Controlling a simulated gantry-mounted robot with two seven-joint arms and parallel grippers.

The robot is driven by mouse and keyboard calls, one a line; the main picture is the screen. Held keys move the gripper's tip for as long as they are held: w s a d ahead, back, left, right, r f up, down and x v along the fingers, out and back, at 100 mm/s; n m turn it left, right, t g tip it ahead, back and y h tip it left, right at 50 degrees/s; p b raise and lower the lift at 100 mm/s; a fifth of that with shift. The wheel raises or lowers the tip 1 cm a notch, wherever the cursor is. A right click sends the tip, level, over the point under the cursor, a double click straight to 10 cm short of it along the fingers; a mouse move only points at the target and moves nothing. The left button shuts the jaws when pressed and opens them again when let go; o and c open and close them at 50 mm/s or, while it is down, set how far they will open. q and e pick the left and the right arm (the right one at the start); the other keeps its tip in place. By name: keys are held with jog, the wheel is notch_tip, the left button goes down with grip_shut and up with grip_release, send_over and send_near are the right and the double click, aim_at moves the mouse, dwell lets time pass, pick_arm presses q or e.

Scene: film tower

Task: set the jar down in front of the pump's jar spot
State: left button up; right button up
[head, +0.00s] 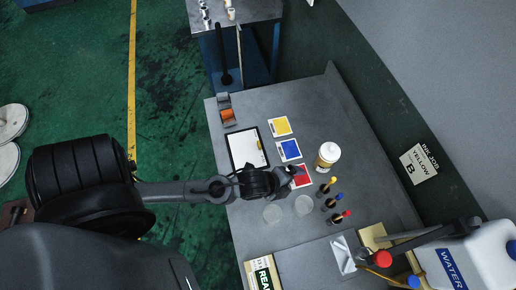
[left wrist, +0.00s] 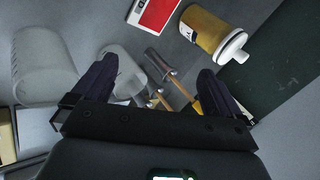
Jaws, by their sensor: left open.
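Two clear jars stand on the grey table, a left one (head: 272,214) and a right one (head: 304,205). In the left wrist view one jar (left wrist: 42,75) is at the left, clear of the fingers, and the other (left wrist: 128,82) is partly behind the left finger. My left gripper (head: 291,176) is over the table above the red card. In the wrist view its fingers (left wrist: 158,68) are apart, with nothing gripped. The white jug labelled WATER (head: 478,255) is at the lower right; I cannot tell which part is the pump's jar spot. My right gripper is not in view.
A white-capped bottle (head: 327,156) stands beyond the gripper. Yellow (head: 280,127) and blue (head: 289,150) cards lie farther back. A clear angled piece (head: 342,254) and a tan board (head: 373,237) lie before the jug.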

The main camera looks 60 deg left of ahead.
pick_arm(q)
jog(key=s+a+r+n+g, duration=0.1)
jog(key=s+n+g, duration=0.1)
jog(key=s+n, duration=0.3)
jog(key=s+a+r+n+g, duration=0.1)
jog(key=s+n+g, duration=0.1)
jog(key=s+n, duration=0.3)
jog(key=n, duration=0.4)
jog(key=shift+a+r+y, duration=0.25)
jog(key=shift+r+y, duration=0.1)
jog(key=shift+y, duration=0.05)
jog(key=shift+w, duration=0.15)
